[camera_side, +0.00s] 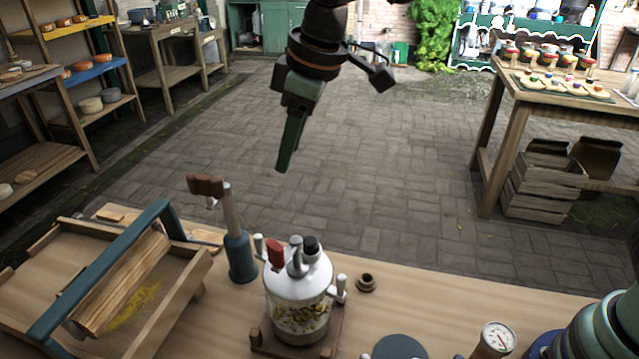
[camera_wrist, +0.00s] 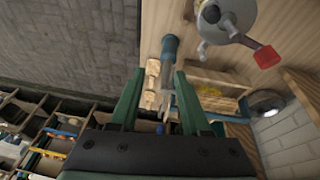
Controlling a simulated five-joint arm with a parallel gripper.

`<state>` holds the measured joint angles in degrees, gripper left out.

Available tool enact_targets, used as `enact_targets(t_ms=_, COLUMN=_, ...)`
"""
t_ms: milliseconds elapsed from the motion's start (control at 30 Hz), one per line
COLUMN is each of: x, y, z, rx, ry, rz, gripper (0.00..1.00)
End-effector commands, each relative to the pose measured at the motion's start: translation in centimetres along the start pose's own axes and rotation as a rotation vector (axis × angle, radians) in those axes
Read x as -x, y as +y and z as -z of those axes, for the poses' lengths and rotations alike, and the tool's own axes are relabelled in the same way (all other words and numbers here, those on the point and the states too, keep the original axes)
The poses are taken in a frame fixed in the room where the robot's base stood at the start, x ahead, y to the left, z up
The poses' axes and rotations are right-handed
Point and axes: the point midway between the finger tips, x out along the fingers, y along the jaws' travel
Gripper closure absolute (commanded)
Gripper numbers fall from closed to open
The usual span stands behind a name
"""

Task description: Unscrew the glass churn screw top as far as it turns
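The glass churn (camera_side: 300,315) stands on a wooden base at the front of the workbench, with yellow pieces visible through its clear wall. Its white top (camera_side: 299,275) carries a red handle, a dark knob and grey metal fittings. In the wrist view the top (camera_wrist: 228,18) is at the upper right, partly cut off by the frame edge. My gripper (camera_side: 285,165) hangs well above and behind the churn, touching nothing. In the wrist view its green fingers (camera_wrist: 159,73) are spread apart with nothing held between them. How far the top is screwed on cannot be told.
A blue tool with a brown handle (camera_side: 240,257) stands left of the churn. A wooden tray with a blue frame (camera_side: 190,283) fills the bench's left. A small brown ring (camera_side: 367,283), a dial gauge (camera_side: 497,338) and a dark disc (camera_side: 399,348) lie to the right.

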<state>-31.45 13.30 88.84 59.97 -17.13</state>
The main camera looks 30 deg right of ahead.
Motion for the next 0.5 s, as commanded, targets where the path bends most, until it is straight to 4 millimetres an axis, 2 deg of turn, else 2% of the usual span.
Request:
enact_targets(t_ms=200, x=-0.2, y=-3.8, z=2.6, rx=0.026, ry=-0.152, rz=0.063, gripper=0.53)
enact_targets(t_ms=333, x=-0.1, y=-5.8, z=3.3, rx=0.037, ry=-0.232, rz=0.085, gripper=0.53)
enact_targets(t_ms=500, x=0.2, y=-7.2, z=3.6, rx=0.045, ry=-0.289, rz=0.097, gripper=0.53)
